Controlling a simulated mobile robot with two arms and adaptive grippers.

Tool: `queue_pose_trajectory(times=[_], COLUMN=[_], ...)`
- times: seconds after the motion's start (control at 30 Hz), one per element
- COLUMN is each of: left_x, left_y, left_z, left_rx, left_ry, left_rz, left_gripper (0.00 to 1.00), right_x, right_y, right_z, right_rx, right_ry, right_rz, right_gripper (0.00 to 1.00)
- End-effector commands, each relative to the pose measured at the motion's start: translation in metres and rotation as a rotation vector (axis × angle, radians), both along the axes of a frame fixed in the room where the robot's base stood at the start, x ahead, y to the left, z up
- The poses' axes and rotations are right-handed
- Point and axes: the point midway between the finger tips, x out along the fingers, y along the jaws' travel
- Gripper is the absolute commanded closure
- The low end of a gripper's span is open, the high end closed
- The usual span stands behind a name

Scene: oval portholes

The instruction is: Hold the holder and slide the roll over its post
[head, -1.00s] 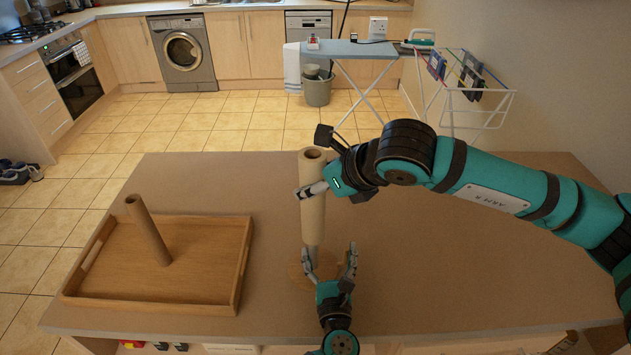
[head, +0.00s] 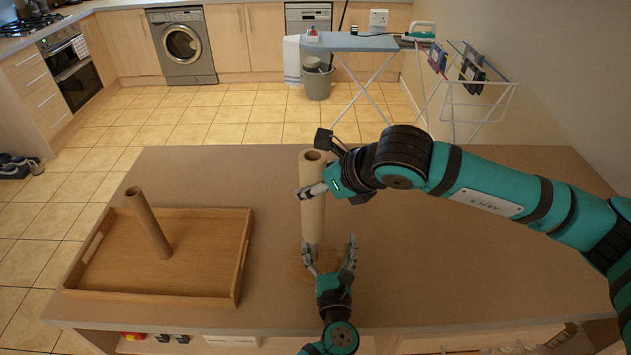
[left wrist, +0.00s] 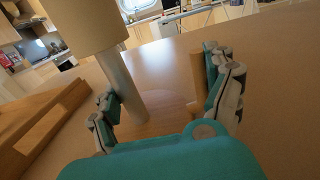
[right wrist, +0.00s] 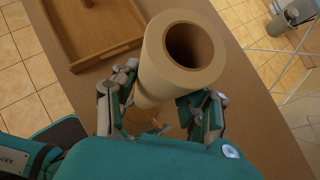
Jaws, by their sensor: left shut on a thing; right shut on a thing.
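The holder has a round wooden base (head: 297,265) on the counter and a grey upright post (left wrist: 124,88). The cream paper roll (head: 312,205) is upright over the base. My right gripper (head: 312,190) is shut on the roll's side, also seen in the right wrist view (right wrist: 160,105). The roll's open top shows a dark hollow. In the left wrist view the post meets the roll's lower end (left wrist: 85,25); how far it reaches inside is hidden. My left gripper (head: 330,260) is low at the holder, one finger by the post, the other beside a short wooden upright (left wrist: 197,75).
A wooden tray (head: 235,262) with a thin brown tube (head: 150,225) standing in it is at the left of the counter (head: 430,260). The counter's right side is clear apart from my right arm above it. An ironing board and drying rack stand behind.

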Motion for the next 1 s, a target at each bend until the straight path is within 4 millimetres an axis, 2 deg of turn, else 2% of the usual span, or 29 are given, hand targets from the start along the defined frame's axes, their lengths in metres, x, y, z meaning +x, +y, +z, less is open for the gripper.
queue_pose_trajectory(times=[1.0], left_x=[0.000], left_y=[0.000], left_z=[0.000], left_rx=[0.000], left_ry=[0.000], left_rz=[0.000], left_gripper=[0.47], right_x=[0.000], right_y=[0.000], right_z=[-0.019], right_rx=[0.000], right_ry=[-0.001], right_rz=[0.001], right_gripper=[0.99])
